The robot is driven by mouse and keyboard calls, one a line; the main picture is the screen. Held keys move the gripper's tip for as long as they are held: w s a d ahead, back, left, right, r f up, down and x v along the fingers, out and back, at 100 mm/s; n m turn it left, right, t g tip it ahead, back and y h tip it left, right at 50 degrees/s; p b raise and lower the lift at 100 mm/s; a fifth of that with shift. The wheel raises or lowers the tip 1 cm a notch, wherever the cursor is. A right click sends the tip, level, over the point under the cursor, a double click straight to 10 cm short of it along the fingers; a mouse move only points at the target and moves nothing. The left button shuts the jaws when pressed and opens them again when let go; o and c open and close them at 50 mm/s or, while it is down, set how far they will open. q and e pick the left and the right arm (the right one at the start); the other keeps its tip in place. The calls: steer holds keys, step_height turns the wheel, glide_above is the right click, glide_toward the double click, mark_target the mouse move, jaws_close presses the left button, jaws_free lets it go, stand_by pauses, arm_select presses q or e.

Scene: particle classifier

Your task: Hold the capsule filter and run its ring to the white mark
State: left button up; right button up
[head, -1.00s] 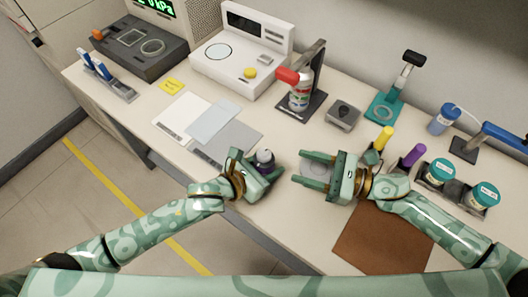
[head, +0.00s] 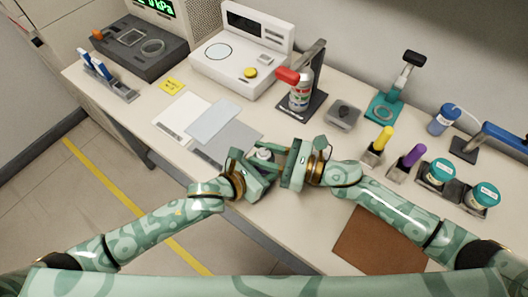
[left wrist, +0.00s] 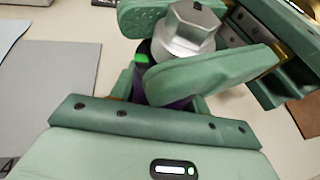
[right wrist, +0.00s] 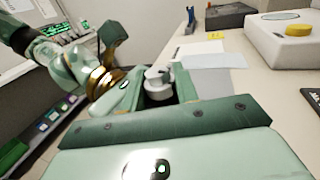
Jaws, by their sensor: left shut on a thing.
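The capsule filter (head: 264,155) has a dark purple body and a pale grey hexagonal top, which is large in the left wrist view (left wrist: 188,35). My left gripper (head: 257,165) is shut on its body and holds it upright at the table's front edge. A small green mark shows beside the top in the left wrist view. My right gripper (head: 272,157) is open, its fingers on either side of the filter's top; contact cannot be told. The filter also shows between its fingers in the right wrist view (right wrist: 158,82). I cannot make out a white mark.
Grey and white sheets (head: 222,142) lie left of the grippers. Yellow (head: 381,140) and purple (head: 411,156) handled tools and teal-lidded jars (head: 440,170) stand right. A brown mat (head: 375,240) lies in front.

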steer(key=shift+c, duration=0.8)
steer(key=shift+m+t, duration=0.3)
steer(key=shift+m+t+h, duration=1.1)
steer(key=shift+m+t, duration=0.2)
steer(key=shift+t, duration=0.7)
steer(key=o, duration=1)
steer(key=shift+c, duration=0.2)
steer(key=v, duration=1.2)
steer(key=shift+w+d, duration=0.1)
